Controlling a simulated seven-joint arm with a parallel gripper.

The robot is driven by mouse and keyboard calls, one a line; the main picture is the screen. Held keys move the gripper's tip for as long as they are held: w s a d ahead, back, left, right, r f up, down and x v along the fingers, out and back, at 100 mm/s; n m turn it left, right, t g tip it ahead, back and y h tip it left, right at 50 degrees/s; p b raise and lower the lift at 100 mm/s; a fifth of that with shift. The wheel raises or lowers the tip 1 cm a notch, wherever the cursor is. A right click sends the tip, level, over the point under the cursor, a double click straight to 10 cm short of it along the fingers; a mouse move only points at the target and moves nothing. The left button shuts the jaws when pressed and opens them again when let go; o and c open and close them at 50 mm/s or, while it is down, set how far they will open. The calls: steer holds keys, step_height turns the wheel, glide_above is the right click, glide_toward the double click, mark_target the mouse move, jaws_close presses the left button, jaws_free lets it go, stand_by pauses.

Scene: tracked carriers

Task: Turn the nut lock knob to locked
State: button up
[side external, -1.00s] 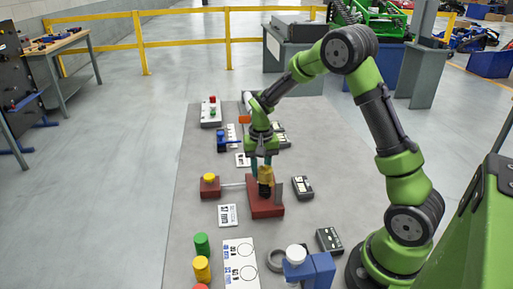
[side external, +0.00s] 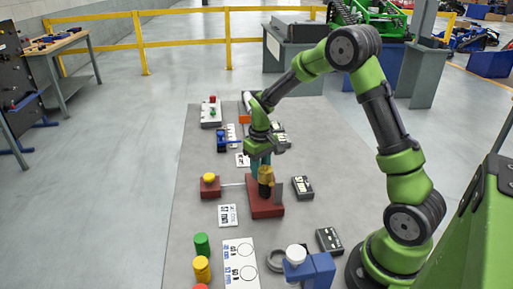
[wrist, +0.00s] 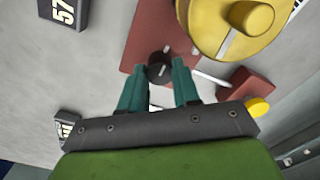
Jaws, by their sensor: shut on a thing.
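The nut lock knob (wrist: 158,70) is a small black round knob with a white pointer line, on a reddish-brown base (wrist: 140,45). In the wrist view the line runs nearly up and down, leaning slightly right. My gripper (wrist: 160,74) has its two teal fingertips on either side of the knob and is shut on it. A large yellow round part (wrist: 215,35) with a raised bar stands beside it. In the side view the base (side external: 266,209) is under my gripper (side external: 259,172); the knob cannot be made out there.
A red box with a yellow button (side external: 209,178) stands left of the base, joined to it by a pale rod. A dark labelled box (side external: 302,188) stands right. Coloured cylinders (side external: 202,268) and a blue fixture (side external: 318,268) are in front.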

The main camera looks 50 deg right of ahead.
stand_by(0.4)
steer(key=o, duration=1.1)
steer(key=shift+c, duration=0.2)
steer(key=shift+r, duration=0.15)
step_height(320, 180, up, 17)
steer(key=shift+f, duration=0.2)
steer(key=s+a+r+m+t+y, duration=0.1)
steer(key=s+a+t, duration=0.2)
steer(key=s+a, duration=0.3)
steer(key=s+a+r+m+t+y, duration=0.1)
steer(key=s+a+r+t, duration=0.1)
steer(key=s+a+t, duration=0.2)
steer(key=s+a, duration=0.3)
steer(key=s, duration=0.5)
steer(key=shift+a, duration=0.25)
